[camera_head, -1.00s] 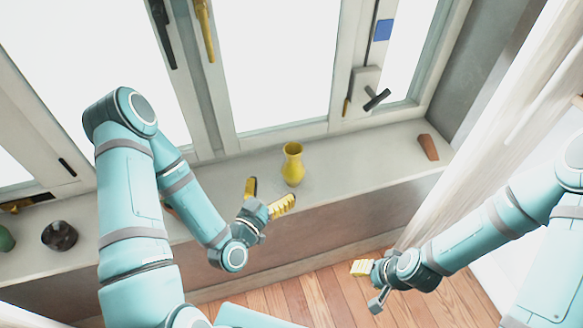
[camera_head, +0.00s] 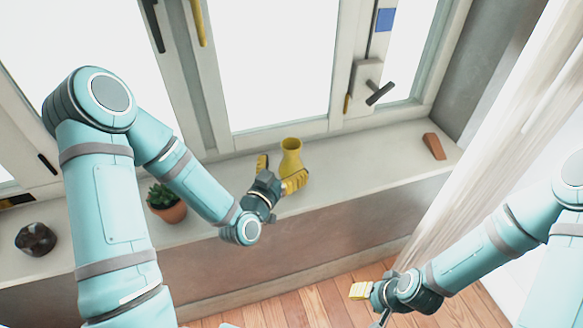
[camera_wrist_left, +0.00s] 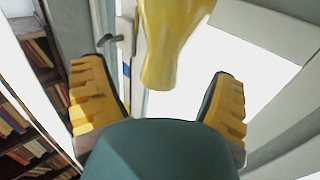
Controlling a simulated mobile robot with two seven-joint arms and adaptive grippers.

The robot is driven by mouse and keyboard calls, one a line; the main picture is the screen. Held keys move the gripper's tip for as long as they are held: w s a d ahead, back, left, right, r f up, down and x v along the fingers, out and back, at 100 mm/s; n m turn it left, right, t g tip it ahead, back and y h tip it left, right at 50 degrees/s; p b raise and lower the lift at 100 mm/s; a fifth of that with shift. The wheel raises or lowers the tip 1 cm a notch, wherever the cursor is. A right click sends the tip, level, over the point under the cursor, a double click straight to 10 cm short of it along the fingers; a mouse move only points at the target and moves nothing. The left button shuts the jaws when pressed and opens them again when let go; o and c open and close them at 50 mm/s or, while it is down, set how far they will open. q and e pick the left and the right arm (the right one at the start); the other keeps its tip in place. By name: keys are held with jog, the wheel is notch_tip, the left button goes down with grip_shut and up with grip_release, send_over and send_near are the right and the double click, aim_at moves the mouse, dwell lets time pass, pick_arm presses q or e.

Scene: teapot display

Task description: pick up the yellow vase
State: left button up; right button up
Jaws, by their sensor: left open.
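The yellow vase (camera_head: 291,152) stands upright on the window sill in the head view. My left gripper (camera_head: 280,173) is open at the vase, with one yellow-padded finger on its left and the other in front of its lower right. The lower part of the vase is partly hidden by the gripper. In the left wrist view the vase (camera_wrist_left: 172,45) appears between the spread fingers of the left gripper (camera_wrist_left: 155,82), with visible gaps on both sides. My right gripper (camera_head: 362,291) is low over the wooden floor, away from the vase; its opening is unclear.
A potted succulent (camera_head: 166,204) stands on the sill left of my left forearm, with a dark round object (camera_head: 36,239) farther left. A brown wedge (camera_head: 433,146) lies at the right end of the sill (camera_head: 365,160). The window frame is close behind the vase.

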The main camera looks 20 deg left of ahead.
aim_at(288, 160)
pick_arm(q)
jog(key=w, duration=0.5)
jog(key=shift+w+d+f, duration=0.1)
jog(key=shift+d+f, duration=0.05)
jog(key=shift+d, duration=0.15)
jog(key=c, duration=1.4)
jog(key=shift+c, duration=0.2)
